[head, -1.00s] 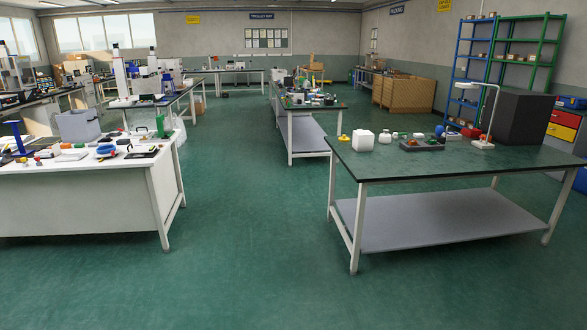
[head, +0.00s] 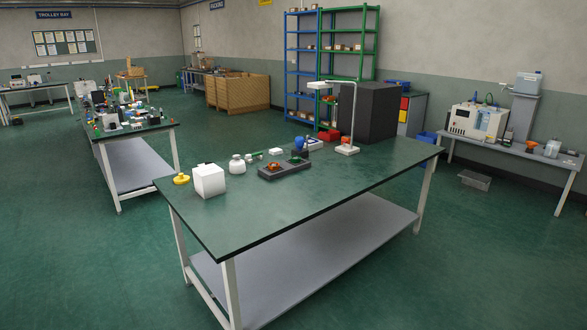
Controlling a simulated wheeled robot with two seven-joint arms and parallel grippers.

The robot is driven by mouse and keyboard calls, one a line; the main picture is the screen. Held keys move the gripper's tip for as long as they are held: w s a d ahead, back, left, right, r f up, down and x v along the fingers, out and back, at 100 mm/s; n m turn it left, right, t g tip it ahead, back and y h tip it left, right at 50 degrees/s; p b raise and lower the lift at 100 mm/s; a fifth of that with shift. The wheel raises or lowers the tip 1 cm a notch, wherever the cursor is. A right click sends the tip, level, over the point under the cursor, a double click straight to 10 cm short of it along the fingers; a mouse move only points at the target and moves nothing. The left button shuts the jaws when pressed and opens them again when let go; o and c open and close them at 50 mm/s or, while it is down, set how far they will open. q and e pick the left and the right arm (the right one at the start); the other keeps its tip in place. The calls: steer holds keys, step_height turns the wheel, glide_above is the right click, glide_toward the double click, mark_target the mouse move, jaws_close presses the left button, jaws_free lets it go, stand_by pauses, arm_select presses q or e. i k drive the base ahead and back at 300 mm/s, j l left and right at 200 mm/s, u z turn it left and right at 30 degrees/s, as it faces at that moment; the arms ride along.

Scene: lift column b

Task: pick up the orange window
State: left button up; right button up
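I cannot make out for sure an orange window. A small orange item (head: 273,168) lies in a dark tray (head: 288,173) on the green-topped table (head: 320,196) in the head view; it is too small to tell its shape. Another orange item (head: 527,143) sits on the grey bench (head: 540,158) at the right. Neither of my grippers is in view.
On the green table stand a white block (head: 209,180), a yellow item (head: 181,179), a white bottle (head: 237,165), a lamp (head: 347,149) and a black box (head: 370,112). Its near half is bare. Floor in front and left is free. A second table (head: 135,135) stands left.

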mark_target(273, 166)
steer(key=i+l, duration=0.2)
steer(key=i, duration=0.3)
steer(key=i+l, duration=0.2)
steer(key=i, duration=0.3)
steer(key=i+l, duration=0.15)
steer(key=i, duration=0.35)
